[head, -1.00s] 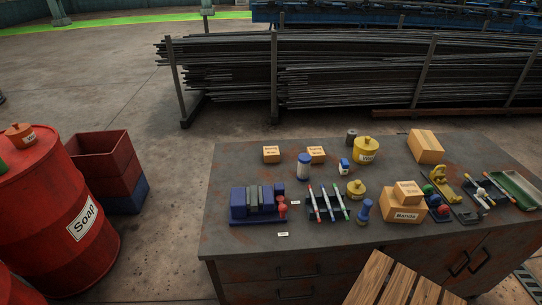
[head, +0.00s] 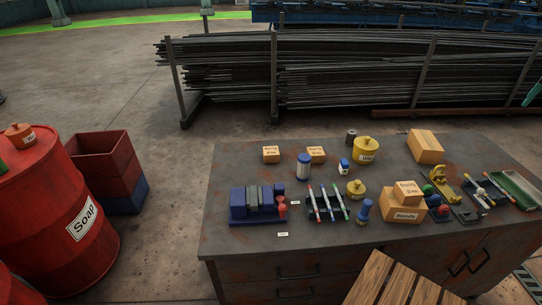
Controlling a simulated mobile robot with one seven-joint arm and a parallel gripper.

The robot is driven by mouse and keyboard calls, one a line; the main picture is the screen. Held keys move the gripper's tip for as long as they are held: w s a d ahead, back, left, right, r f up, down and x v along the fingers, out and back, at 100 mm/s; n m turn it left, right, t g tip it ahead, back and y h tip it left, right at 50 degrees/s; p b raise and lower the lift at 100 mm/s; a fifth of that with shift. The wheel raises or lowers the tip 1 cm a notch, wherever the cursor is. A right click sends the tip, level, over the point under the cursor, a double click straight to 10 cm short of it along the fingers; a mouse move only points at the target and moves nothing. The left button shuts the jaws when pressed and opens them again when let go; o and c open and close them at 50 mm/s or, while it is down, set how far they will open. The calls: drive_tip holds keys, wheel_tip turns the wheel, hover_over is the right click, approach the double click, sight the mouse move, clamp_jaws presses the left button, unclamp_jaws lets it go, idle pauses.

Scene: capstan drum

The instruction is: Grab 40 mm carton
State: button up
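Several tan cartons stand on the dark table. Two small labelled cartons are at the back left: one on the left (head: 271,155) and one to its right (head: 316,154). Another small labelled carton (head: 408,191) rests on a larger carton marked "Hands" (head: 402,215). A larger carton (head: 426,146) stands at the back right. The small labels are too small to read surely, so I cannot tell which carton is the 40 mm one. My gripper is not in view.
The table (head: 232,180) also holds a blue block device (head: 238,203), a rack of pens (head: 325,207), a blue-white jar (head: 304,167) and yellow pots (head: 366,150). A wooden slatted piece (head: 372,278) overlaps the front. Red drums (head: 62,215) stand left.

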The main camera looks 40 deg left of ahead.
drive_tip(key=w+a+m, duration=0.1)
drive_tip(key=w+a, duration=0.7)
drive_tip(key=a, duration=0.3)
drive_tip(key=w+a+f+m+g, duration=0.1)
drive_tip(key=w+a+f, duration=0.15)
drive_tip(key=a, duration=0.85)
drive_tip(key=w+a+f+m, duration=0.1)
drive_tip(key=a+f, duration=0.2)
drive_tip(key=a, duration=0.8)
drive_tip(key=w+a+f+m+g, duration=0.1)
drive_tip(key=a+f, duration=0.2)
drive_tip(key=a, duration=0.8)
drive_tip(key=m+g+h, duration=0.1)
drive_tip(key=m, duration=0.1)
approach(271, 150)
drive_tip(key=shift+s+a+f+m, duration=0.15)
drive_tip(key=shift+a+m, duration=0.15)
drive_tip(key=shift+a, duration=0.25)
wheel_tip(271, 150, down, 5)
drive_tip(key=shift+r, duration=0.1)
drive_tip(key=shift+d+f, duration=0.25)
drive_tip(key=shift+f, duration=1.1)
drive_tip(key=shift+d+f, duration=0.25)
drive_tip(key=shift+f, duration=1.15)
drive_tip(key=c, duration=1.2)
